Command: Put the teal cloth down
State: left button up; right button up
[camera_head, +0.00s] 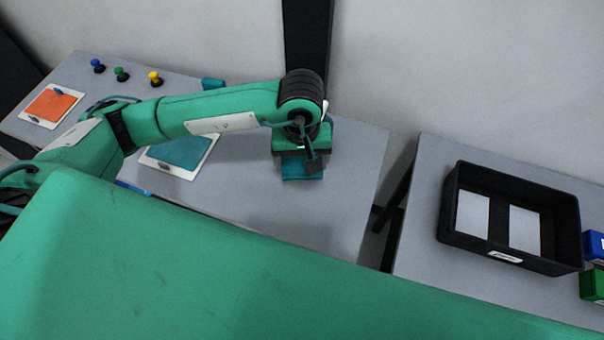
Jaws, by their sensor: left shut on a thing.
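The teal cloth (294,171) is a small flat-looking piece below the end of my left arm, over the right half of the left grey table. My left gripper (306,160) points down and is shut on the cloth. The gripper and wrist hide the cloth's upper part. I cannot tell whether the cloth touches the tabletop. My right gripper is not in view.
The left table (335,215) has clear room around the gripper. A white-edged teal panel (190,152), an orange panel (52,105) and coloured knobs (120,74) lie left. A black bin (510,258) stands on the right table, across a gap.

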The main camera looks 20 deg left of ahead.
pick_arm(q)
jog(key=p, duration=0.1)
send_over(302, 187)
notch_tip(302, 187, down, 5)
jog(key=shift+r, duration=0.2)
notch_tip(302, 187, down, 4)
jog(key=shift+s+p, duration=0.1)
jog(key=shift+p, duration=0.55)
jog(key=shift+f, duration=0.3)
jog(key=o, duration=0.9)
jog(key=shift+a, duration=0.1)
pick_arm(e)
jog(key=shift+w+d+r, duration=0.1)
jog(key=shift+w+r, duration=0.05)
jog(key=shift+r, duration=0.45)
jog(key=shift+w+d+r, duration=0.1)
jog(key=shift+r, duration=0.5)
pick_arm(q)
jog(key=shift+r, duration=0.1)
